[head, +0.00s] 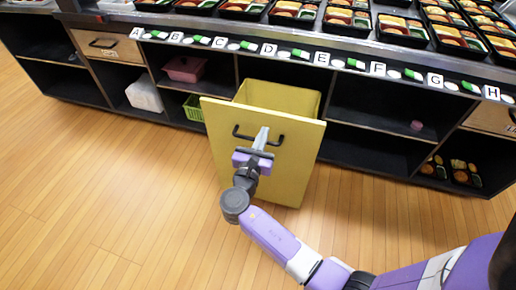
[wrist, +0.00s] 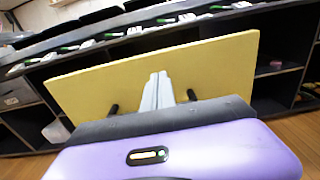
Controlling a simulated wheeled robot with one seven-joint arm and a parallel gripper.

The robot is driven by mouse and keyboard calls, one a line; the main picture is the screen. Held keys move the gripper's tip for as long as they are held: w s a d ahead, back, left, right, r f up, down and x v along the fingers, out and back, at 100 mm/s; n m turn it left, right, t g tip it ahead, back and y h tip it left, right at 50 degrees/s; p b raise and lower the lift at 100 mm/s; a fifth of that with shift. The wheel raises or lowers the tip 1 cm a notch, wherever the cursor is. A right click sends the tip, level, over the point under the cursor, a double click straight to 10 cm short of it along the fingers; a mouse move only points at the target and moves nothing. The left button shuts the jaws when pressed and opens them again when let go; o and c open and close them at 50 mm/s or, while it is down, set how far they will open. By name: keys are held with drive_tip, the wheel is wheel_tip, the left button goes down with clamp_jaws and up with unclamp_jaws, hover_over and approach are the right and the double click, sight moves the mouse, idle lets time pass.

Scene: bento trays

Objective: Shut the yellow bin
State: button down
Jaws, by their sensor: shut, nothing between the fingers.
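The yellow bin (head: 225,161) stands pulled out from the dark shelf unit under the counter in the head view, with its open top showing behind its front panel. A black bar handle (head: 279,140) is fixed near the top of that panel. My gripper (head: 263,130) is shut and empty at the front panel, at the handle. In the wrist view the shut fingers (wrist: 157,82) point at the yellow panel (wrist: 215,70), and the handle's two ends show on either side of them. I cannot tell whether the fingertips touch the panel.
The shelf unit holds a pink bin (head: 184,69), a white container (head: 143,94) and a green basket (head: 194,107) left of the yellow bin. Bento trays (head: 402,29) line the counter above lettered tags. The wooden floor (head: 90,180) is clear at the left.

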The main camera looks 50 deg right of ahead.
sight(269, 121)
drive_tip(key=shift+x, duration=1.65)
